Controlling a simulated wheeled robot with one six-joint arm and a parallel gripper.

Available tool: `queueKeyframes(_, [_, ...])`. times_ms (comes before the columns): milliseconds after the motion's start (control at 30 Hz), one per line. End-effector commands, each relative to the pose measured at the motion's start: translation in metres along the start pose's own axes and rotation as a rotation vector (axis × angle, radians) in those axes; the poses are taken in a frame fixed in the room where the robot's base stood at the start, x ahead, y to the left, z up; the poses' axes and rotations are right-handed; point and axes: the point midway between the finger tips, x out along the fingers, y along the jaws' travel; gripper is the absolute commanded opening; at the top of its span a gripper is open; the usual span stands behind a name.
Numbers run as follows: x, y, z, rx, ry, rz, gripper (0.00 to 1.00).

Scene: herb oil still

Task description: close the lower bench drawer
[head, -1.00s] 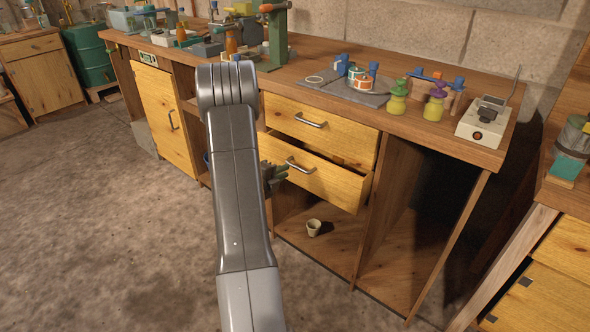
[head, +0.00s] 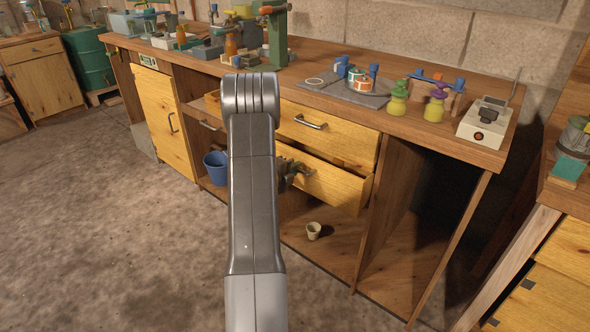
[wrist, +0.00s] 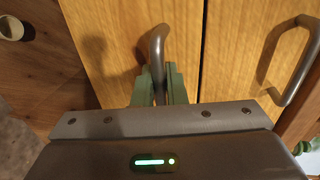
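The lower bench drawer (head: 335,188) has a yellow wooden front and stands pulled out below the upper drawer (head: 335,130). Its grey bar handle is mostly hidden by my gripper (head: 296,176) in the head view. In the wrist view the lower drawer's handle (wrist: 157,45) stands out from the wood, between the two green fingers of my gripper (wrist: 160,86). The fingers are close together on either side of the bar and appear shut on it.
The upper drawer's handle (wrist: 291,60) is at the right in the wrist view. A small cup (head: 313,230) stands on the shelf below the drawer. A blue bucket (head: 215,167) is in the bay to the left. The floor in front is clear.

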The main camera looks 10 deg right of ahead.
Motion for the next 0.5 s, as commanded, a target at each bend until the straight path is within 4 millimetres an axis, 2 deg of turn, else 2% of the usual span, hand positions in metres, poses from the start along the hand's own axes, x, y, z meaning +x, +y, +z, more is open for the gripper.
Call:
queueKeyframes(167, [0.006,-0.001,0.0,0.0,0.001,0.0,0.0])
queueKeyframes(400, [0.039,-0.008,-0.001,0.002,0.003,0.0,0.0])
queueKeyframes(500, [0.047,-0.01,0.0,0.0,0.001,0.0,0.0])
